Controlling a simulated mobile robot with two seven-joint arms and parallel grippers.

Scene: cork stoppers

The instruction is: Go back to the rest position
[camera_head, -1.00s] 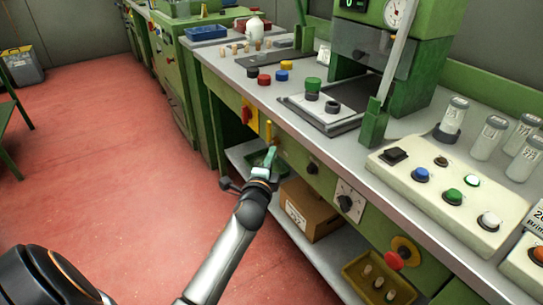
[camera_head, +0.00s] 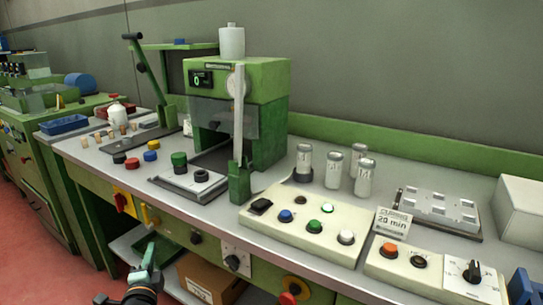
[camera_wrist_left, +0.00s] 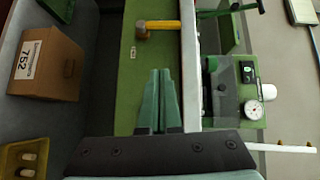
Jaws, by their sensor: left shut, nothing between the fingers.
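My left gripper (camera_head: 149,256) is low in the head view, in front of the green bench front and below the worktop edge. In the left wrist view its two green fingers (camera_wrist_left: 158,88) lie together with nothing between them. It is shut and empty, apart from the bench things as far as I can tell. My right gripper is not in view.
The worktop (camera_head: 215,212) carries a green press (camera_head: 265,110), a button panel (camera_head: 305,225), glass jars (camera_head: 334,170) and several corks. A cardboard box (camera_wrist_left: 45,60) stands on the lower shelf. Red floor (camera_head: 45,275) is clear at the left.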

